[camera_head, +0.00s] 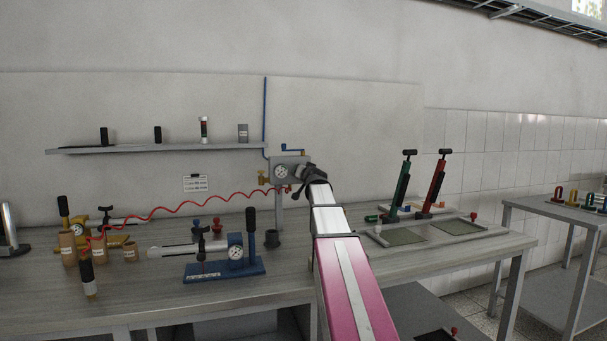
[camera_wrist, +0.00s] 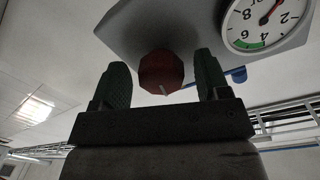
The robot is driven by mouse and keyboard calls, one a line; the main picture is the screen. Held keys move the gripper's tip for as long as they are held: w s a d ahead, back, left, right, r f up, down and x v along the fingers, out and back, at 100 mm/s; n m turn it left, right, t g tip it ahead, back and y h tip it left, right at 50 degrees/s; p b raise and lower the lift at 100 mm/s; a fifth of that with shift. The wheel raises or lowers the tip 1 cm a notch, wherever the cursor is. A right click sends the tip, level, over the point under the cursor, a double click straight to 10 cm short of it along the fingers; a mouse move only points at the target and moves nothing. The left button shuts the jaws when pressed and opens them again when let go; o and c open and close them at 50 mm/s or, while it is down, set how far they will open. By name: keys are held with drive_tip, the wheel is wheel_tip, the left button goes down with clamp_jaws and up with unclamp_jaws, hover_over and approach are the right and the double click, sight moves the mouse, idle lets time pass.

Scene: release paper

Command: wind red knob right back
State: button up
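A red faceted knob (camera_wrist: 161,72) sits on the underside of a grey gauge housing (camera_wrist: 150,25) in the wrist view, with a pale pointer mark on it. My gripper (camera_wrist: 162,85) is open, its two dark green fingers on either side of the knob with a visible gap at each side. In the head view my gripper (camera_head: 298,187) is at the grey gauge box on its post above the bench; the knob is hard to make out there. A round dial (camera_wrist: 264,18) is right of the knob in the wrist view.
A red coiled hose (camera_head: 170,207) runs from the gauge box to the bench's left. Green and red pumps (camera_head: 436,185) stand to the right. A blue lever (camera_wrist: 239,75) is near the right finger.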

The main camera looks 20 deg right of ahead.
drive_tip(key=s, duration=1)
drive_tip(key=shift+s+a+r, duration=0.15)
drive_tip(key=shift+s+a, duration=0.15)
drive_tip(key=shift+s, duration=0.1)
